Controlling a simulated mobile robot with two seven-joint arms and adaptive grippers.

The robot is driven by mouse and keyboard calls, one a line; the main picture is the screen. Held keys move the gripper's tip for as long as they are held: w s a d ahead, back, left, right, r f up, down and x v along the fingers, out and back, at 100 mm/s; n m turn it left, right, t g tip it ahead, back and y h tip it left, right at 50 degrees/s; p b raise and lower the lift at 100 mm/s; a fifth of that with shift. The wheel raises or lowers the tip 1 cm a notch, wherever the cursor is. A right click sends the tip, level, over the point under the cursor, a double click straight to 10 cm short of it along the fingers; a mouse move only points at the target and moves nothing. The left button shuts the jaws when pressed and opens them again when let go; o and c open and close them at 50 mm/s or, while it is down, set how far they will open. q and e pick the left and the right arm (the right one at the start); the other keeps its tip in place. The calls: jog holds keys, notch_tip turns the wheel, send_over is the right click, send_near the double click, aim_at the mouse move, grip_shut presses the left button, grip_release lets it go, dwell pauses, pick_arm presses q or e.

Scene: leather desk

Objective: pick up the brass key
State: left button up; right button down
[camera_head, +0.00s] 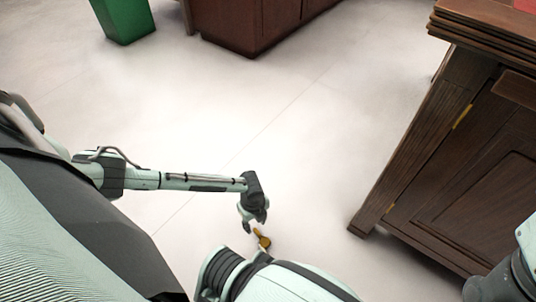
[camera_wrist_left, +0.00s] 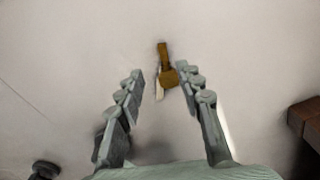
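The brass key (camera_head: 262,240) shows in the head view on the pale floor, low in the middle of the picture. My left gripper (camera_head: 254,226) is just above and left of it, pointing down. In the left wrist view the brass key (camera_wrist_left: 167,68) lies ahead of the fingertips, its wider end toward the gripper and nearer the right finger. My left gripper (camera_wrist_left: 158,74) is open there, with its two fingers spread apart and nothing held. I cannot tell the exact height gap between fingers and key. My right gripper does not show.
A dark wooden desk (camera_head: 450,170) stands at the right. A brown cabinet (camera_head: 235,25) and a green bin (camera_head: 124,22) stand at the back. The pale floor (camera_head: 260,110) between them is clear. Dark wood (camera_wrist_left: 305,122) shows at the right edge of the wrist view.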

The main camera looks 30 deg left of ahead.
aim_at(259, 234)
pick_arm(q)
jog(key=f+b, duration=0.1)
jog(key=f, duration=0.1)
jog(key=f+b, duration=0.1)
jog(key=f, duration=0.2)
jog(key=f+b, duration=0.1)
jog(key=f, duration=0.1)
jog(key=shift+w+d+f+b, duration=0.15)
jog(key=shift+d+b, duration=0.15)
jog(key=shift+d, duration=0.1)
jog(key=shift+c, duration=0.3)
